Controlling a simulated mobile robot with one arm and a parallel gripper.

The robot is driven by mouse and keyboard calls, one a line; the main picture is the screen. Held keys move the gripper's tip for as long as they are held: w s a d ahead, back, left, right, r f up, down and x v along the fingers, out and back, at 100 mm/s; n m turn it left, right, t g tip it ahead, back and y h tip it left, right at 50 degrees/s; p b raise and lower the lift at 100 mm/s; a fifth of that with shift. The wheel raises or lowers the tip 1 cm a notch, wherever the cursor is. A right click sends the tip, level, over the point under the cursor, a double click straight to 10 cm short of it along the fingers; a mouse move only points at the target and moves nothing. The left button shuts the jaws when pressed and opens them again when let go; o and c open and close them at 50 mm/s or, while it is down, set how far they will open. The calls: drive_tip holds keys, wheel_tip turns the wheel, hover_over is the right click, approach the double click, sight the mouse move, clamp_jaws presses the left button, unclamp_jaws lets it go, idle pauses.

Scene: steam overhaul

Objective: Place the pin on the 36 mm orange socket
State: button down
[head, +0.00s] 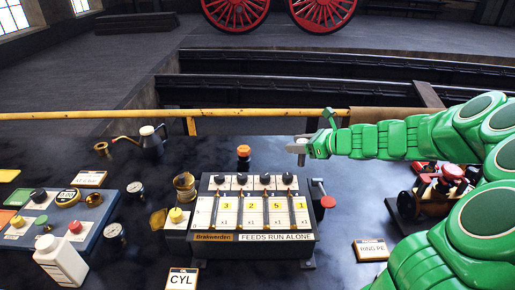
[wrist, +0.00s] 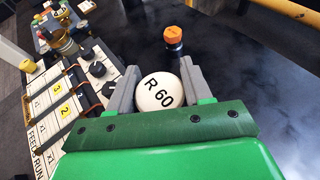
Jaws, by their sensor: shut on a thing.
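My gripper (head: 301,147) is at the end of the green arm, above the dark bench, behind and right of the feed panel. In the wrist view its two grey fingers (wrist: 158,72) are shut on a white round-topped piece marked R 60 (wrist: 159,93), which I take to be the pin. Its lower part is hidden in the wrist view. An orange-topped piece on a dark base (head: 244,151), which appears to be the orange socket, stands behind the panel, left of my gripper. In the wrist view the orange top (wrist: 174,35) is beyond the pin, apart from it. No 36 mm marking is legible.
The feed panel (head: 252,208) stands in front of the orange piece, with a red-knobbed lever (head: 328,202) at its right. A dark jug (head: 152,142) stands at the back left. A yellow rail (head: 245,113) runs behind the bench. The bench right of the orange piece looks clear.

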drive_tip(key=w+a+r, duration=0.2)
drive_tip(key=a+r, duration=0.2)
drive_tip(key=a, duration=0.4)
drive_tip(key=w+a+r, duration=0.1)
drive_tip(key=a+r, duration=0.3)
drive_tip(key=a, duration=0.4)
hover_over(240, 147)
drive_tip(key=shift+f, duration=5)
drive_tip(key=shift+w+f, duration=0.1)
drive_tip(key=shift+f, duration=1.55)
drive_tip(key=shift+f, duration=0.1)
drive_tip(key=shift+c, duration=2.4)
unclamp_jaws()
